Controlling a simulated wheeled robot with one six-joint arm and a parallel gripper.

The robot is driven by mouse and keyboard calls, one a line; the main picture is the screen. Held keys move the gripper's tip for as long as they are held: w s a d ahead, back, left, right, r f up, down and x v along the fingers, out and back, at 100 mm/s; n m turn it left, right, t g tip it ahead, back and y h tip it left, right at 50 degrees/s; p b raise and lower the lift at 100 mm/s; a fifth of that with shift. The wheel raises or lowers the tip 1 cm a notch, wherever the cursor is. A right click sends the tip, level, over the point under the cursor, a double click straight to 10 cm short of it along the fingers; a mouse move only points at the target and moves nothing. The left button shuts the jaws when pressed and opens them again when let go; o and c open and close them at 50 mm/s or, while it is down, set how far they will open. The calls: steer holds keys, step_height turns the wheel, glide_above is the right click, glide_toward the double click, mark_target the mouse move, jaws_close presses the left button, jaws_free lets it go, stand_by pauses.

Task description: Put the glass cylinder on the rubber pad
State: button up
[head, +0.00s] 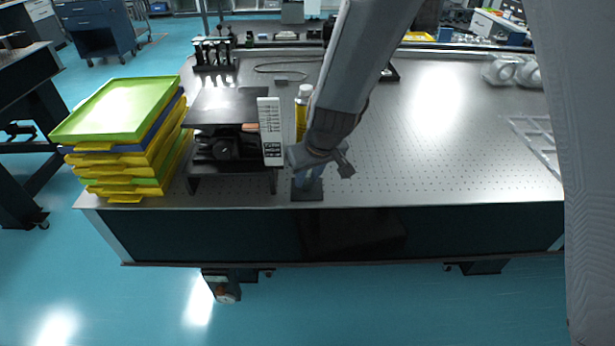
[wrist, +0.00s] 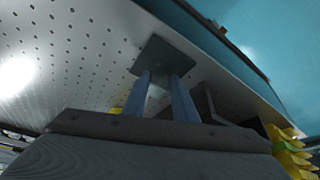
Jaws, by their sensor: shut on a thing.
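The rubber pad (head: 308,194) is a dark square at the front edge of the metal table. In the wrist view the pad (wrist: 163,55) lies just beyond my fingertips. My gripper (head: 308,180) points down over the pad, with two blue fingers. In the wrist view my gripper (wrist: 165,90) is shut on the glass cylinder (wrist: 158,98), a clear, faint shape between the fingers. The cylinder's lower end is close to the pad; I cannot tell whether it touches. In the head view the cylinder cannot be made out.
A black stand (head: 225,110) and a white labelled box (head: 270,130) stand just left of my gripper. A yellow bottle (head: 301,115) is behind it. Stacked coloured trays (head: 120,110) are at the far left.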

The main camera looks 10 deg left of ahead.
steer(key=shift+f, duration=0.2)
steer(key=o, duration=1.1)
steer(key=shift+r, duration=0.2)
steer(key=shift+r, duration=0.35)
steer(key=v, duration=1.1)
steer(key=shift+d+p, duration=0.2)
steer(key=shift+p, duration=0.2)
steer(key=shift+s+d+r, duration=0.1)
steer(key=shift+r, duration=0.05)
steer(key=s+d+f+m+g+h, duration=0.1)
steer(key=s+d+m, duration=0.3)
steer(key=d, duration=1)
steer(key=s+d+f+m+g+h, duration=0.1)
steer(key=s+d+m+g, duration=0.1)
steer(key=s+d, duration=0.6)
steer(key=d+m, duration=0.1)
steer(key=d, duration=0.6)
steer(key=shift+f+m+h, duration=0.35)
steer(key=shift+m+h, duration=0.05)
